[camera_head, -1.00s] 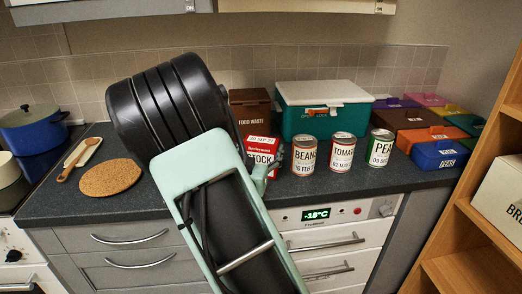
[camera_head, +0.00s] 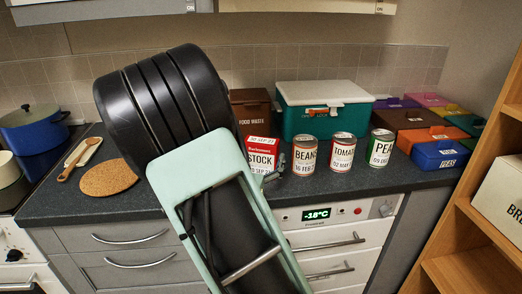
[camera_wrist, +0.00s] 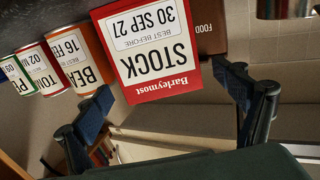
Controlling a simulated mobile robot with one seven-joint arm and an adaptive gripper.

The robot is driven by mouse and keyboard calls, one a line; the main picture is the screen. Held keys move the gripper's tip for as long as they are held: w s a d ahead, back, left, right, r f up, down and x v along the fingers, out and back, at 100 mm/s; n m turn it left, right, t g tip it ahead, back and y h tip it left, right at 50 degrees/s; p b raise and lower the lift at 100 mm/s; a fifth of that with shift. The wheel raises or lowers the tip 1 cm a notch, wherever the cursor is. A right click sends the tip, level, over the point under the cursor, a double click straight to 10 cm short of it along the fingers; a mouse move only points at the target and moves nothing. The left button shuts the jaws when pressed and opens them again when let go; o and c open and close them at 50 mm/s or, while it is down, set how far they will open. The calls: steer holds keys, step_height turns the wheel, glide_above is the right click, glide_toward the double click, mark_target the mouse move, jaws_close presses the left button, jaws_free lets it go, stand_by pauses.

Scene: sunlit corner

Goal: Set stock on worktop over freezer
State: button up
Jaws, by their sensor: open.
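The stock box (camera_head: 262,152), red and white, stands upright on the dark worktop (camera_head: 335,180), near the left end of the stretch over the freezer (camera_head: 322,243). The freezer has a lit -18°C display. In the wrist view the stock box (camera_wrist: 150,52) appears upside down, its front label facing me. My gripper (camera_wrist: 168,100) is open, with one dark finger toward each side of the box near its top edge. I see no finger closed on the box. In the head view my arm hides most of the gripper; one finger (camera_head: 279,160) shows right of the box.
Cans of beans (camera_head: 305,157), tomatoes (camera_head: 341,151) and peas (camera_head: 380,148) stand in a row to the right. Behind are a brown food waste bin (camera_head: 250,103) and a teal box (camera_head: 322,112). Colored boxes (camera_head: 440,153) fill the right end. A cork mat (camera_head: 108,178) lies left.

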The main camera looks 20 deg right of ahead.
steer(key=v, duration=0.8)
steer(key=shift+p, duration=0.3)
steer(key=shift+f, duration=0.1)
